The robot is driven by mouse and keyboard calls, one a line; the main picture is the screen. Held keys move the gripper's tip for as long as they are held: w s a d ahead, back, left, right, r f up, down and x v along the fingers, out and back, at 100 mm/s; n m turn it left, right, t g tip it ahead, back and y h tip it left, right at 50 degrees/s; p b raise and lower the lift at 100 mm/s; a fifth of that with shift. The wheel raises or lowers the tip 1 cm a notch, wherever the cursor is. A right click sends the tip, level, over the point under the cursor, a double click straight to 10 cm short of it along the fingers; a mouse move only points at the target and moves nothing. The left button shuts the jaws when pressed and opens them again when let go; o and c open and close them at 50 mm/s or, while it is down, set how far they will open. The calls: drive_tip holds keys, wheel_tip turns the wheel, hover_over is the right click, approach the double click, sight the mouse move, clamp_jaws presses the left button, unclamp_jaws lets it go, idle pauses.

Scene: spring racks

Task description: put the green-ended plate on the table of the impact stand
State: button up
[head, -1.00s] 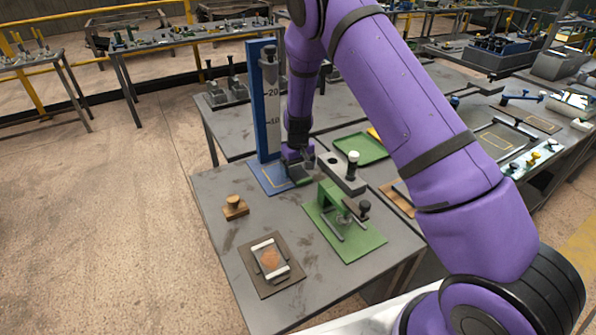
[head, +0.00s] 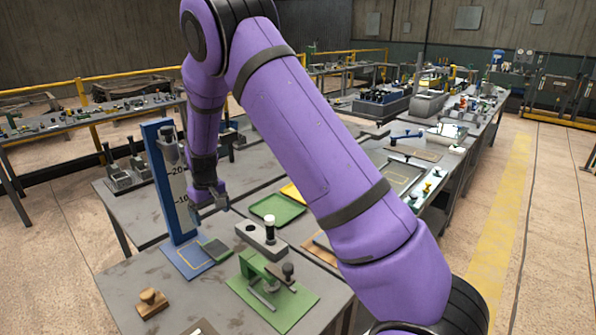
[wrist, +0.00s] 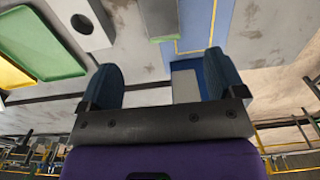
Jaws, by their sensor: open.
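The blue impact stand (head: 161,200) has an upright scale column and a flat blue table (head: 181,265) with a yellow outline. The green-ended plate (head: 215,249) lies flat at the right side of this table. It also shows in the wrist view (wrist: 164,22), beside the yellow outline, at the blue table's edge. I cannot tell how much of it rests on the blue. My gripper (head: 210,205) is open and empty above the plate, apart from it, close to the column. Both fingers are spread in the wrist view (wrist: 163,75).
A green clamp fixture (head: 270,285) stands to the right. A grey block with a white-topped knob (head: 262,238) and a green tray (head: 277,208) are behind it. A wooden knobbed block (head: 151,301) stands at the front left. Bare table lies left of the blue stand.

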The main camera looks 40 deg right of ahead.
drive_tip(key=s+d+r+m+t+y, duration=0.1)
drive_tip(key=s+d+r, duration=0.1)
drive_tip(key=s+r, duration=0.8)
drive_tip(key=s+d+r+t, duration=0.15)
drive_tip(key=s+r, duration=0.55)
drive_tip(key=r, duration=0.7)
drive_tip(key=s+d+r+t, duration=0.1)
drive_tip(key=s+r, duration=0.2)
drive_tip(key=s, duration=0.9)
drive_tip(key=s+d+r+m+t+h, duration=0.1)
drive_tip(key=s+d+r, duration=0.1)
drive_tip(key=s, duration=0.9)
drive_tip(key=shift+s+d+r, duration=0.15)
drive_tip(key=shift+s+r, duration=0.25)
drive_tip(key=shift+r, duration=0.15)
drive_tip(key=shift+o, duration=0.4)
drive_tip(key=shift+t, duration=0.25)
drive_tip(key=shift+w, duration=0.1)
